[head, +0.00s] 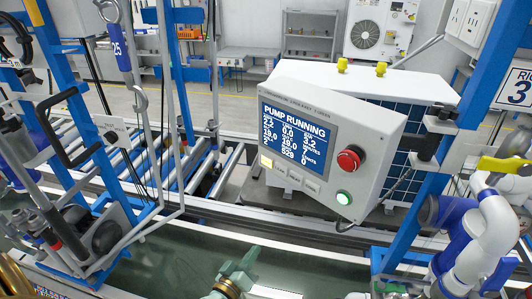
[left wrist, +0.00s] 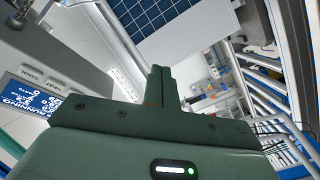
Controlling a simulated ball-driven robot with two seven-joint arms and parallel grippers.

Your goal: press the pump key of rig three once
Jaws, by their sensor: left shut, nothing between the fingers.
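The control panel (head: 385,125) is a tilted white box beside the rig 3 sign (head: 519,88). Its blue screen (head: 297,135) reads "PUMP RUNNING". A row of small keys lies below the screen. The leftmost key (head: 267,162) glows pale yellow; its label is too small to read. My left gripper (head: 252,254) is low in the head view, below and apart from the panel. In the left wrist view its fingers (left wrist: 160,85) are shut together and empty. The panel's screen (left wrist: 38,98) shows at the left there, with keys marked HEAT and COOL. My right gripper is out of view.
A red stop knob (head: 349,159) and a lit green button (head: 344,197) sit on the panel's right side. Blue posts (head: 430,190) stand right and left. A hanging tool rack (head: 115,135) is on the left. Rollers (head: 205,165) lie behind.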

